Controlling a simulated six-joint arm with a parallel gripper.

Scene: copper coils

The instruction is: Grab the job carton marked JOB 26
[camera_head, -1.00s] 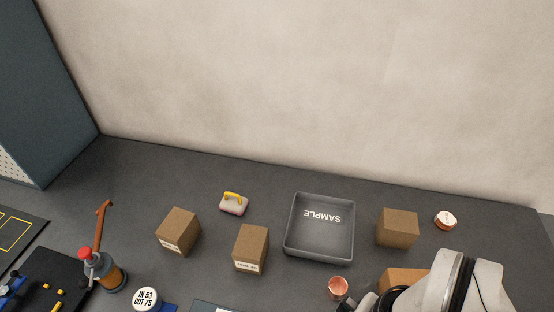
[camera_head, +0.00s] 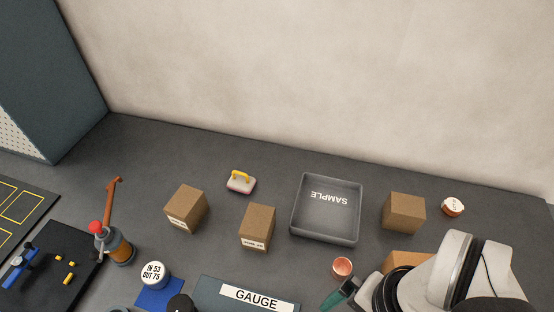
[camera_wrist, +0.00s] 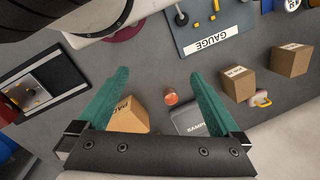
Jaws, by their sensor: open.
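Several brown cartons with small white labels stand on the dark bench, and I cannot read a job number on any. In the head view one is at left (camera_head: 186,209), one in the middle (camera_head: 257,228), one right of the tray (camera_head: 403,213), and one (camera_head: 405,259) is partly hidden by my arm. One green finger shows in the head view.
A grey SAMPLE tray (camera_head: 325,239) lies between the middle and right cartons. A copper coil (camera_head: 342,267) stands in front of it. A GAUGE board (camera_head: 250,297), a torch-like tool (camera_head: 118,248), a yellow-handled block (camera_head: 241,182) and a round white-topped item (camera_head: 154,274) also stand about.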

